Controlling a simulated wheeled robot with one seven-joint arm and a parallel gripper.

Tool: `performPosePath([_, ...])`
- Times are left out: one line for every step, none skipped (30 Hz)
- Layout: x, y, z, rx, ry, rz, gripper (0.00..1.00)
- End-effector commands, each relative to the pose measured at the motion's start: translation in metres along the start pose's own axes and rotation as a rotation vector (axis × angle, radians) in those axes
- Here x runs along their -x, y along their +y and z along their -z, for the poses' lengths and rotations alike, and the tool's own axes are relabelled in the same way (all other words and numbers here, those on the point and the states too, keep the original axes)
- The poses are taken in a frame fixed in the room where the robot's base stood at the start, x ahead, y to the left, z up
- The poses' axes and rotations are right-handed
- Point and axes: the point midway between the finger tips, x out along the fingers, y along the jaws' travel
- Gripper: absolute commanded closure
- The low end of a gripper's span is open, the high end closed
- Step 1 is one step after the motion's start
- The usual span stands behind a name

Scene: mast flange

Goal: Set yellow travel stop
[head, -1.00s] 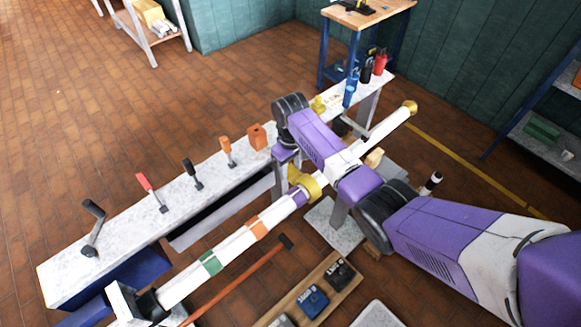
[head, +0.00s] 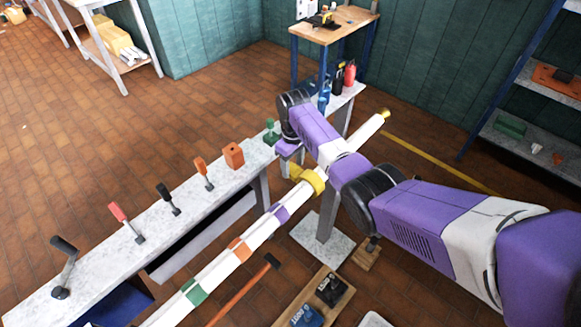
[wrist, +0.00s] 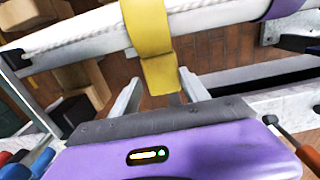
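The yellow travel stop (head: 312,180) is a collar around the long white mast, beyond the purple band (head: 281,212) and apart from it. In the wrist view the yellow stop (wrist: 150,40) has a tab (wrist: 160,80) hanging down between the fingers of my gripper (wrist: 160,92). The fingers are spread. A gap shows on the left of the tab; the right finger is close against it, and I cannot tell whether they touch. In the head view my arm mostly hides the gripper's fingers.
A grey bench runs along the mast, with an orange block (head: 233,155), a green-handled item (head: 270,132) and several handled tools. A wooden tray (head: 322,296) lies below the mast. A rope (wrist: 75,38) runs along the mast.

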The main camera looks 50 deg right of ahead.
Motion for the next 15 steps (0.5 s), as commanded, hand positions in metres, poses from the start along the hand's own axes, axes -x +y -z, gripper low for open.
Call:
performPosePath([0.001, 0.001, 0.0, -0.002, 0.002, -0.001, 0.38])
performPosePath([0.001, 0.001, 0.0, -0.002, 0.002, -0.001, 0.33])
performPosePath([0.001, 0.001, 0.0, -0.002, 0.001, 0.0, 0.33])
performPosePath([0.001, 0.001, 0.0, -0.002, 0.001, 0.0, 0.33])
performPosePath([0.001, 0.0, 0.0, -0.002, 0.001, 0.0, 0.33])
performPosePath([0.001, 0.0, 0.0, -0.002, 0.001, 0.001, 0.33])
performPosePath([0.001, 0.0, 0.0, -0.002, 0.0, 0.001, 0.33])
performPosePath([0.0, 0.0, 0.0, -0.001, 0.0, 0.001, 0.33])
performPosePath([0.0, 0.0, 0.0, -0.001, 0.0, 0.001, 0.33])
performPosePath([0.001, 0.0, 0.0, -0.001, 0.0, 0.002, 0.33])
performPosePath([0.001, -0.001, 0.0, -0.001, 0.0, 0.002, 0.33])
performPosePath([0.002, -0.001, 0.0, -0.001, 0.0, 0.002, 0.33])
performPosePath([0.004, -0.001, 0.0, -0.001, 0.001, 0.002, 0.33])
performPosePath([0.007, -0.001, 0.001, -0.001, 0.001, 0.002, 0.33])
performPosePath([0.011, -0.001, 0.001, -0.001, 0.001, 0.002, 0.33])
